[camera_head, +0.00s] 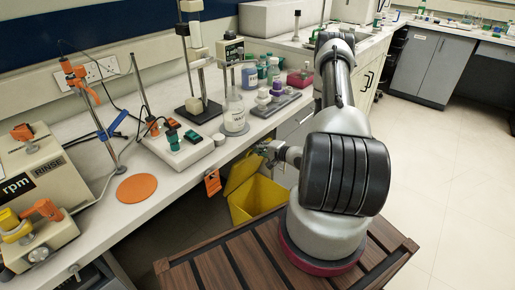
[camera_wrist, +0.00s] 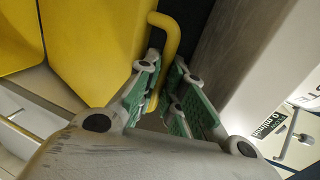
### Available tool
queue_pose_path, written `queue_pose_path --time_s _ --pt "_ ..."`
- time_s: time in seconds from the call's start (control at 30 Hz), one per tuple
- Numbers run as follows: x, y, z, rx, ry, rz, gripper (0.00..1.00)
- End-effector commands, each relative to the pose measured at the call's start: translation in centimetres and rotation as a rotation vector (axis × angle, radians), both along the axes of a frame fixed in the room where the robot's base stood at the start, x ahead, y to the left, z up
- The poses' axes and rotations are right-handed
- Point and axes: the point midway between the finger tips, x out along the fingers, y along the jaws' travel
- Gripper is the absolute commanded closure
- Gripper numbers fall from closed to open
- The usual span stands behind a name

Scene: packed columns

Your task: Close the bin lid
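The yellow bin (camera_head: 258,199) stands on the floor beside the bench, partly hidden behind my base and arm. Its yellow lid (camera_head: 241,173) is raised and tilted. In the wrist view the lid (camera_wrist: 100,50) shows as a flat panel, with a curved yellow handle (camera_wrist: 168,38) at its edge. My gripper (camera_head: 263,149) is just above the lid, near the bench edge. In the wrist view, my gripper (camera_wrist: 172,95) has its green-padded fingers apart. The lower end of the handle lies between them, close to the left finger; I cannot tell whether they touch.
The bench (camera_head: 120,215) edge runs close beside my gripper. An orange tag (camera_head: 212,182) hangs at its front. The floor (camera_head: 440,185) to the right is clear.

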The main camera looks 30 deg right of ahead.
Motion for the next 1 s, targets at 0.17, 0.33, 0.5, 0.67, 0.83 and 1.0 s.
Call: queue_pose_path --time_s 0.17,0.33,0.5,0.67,0.83,1.0 --pt "0.0 0.0 0.0 0.0 0.0 0.0 1.0" --pt "-0.4 -0.1 -0.3 0.006 -0.01 -0.001 1.0" --pt "-2.0 -0.7 -1.1 0.026 -0.06 -0.003 1.0" --pt "-4.7 -1.8 -2.5 0.052 -0.131 -0.006 1.0" --pt "-8.4 -3.1 -5.2 0.051 -0.128 -0.006 1.0" --pt "-11.9 -4.3 -8.7 0.051 -0.128 -0.006 1.0"
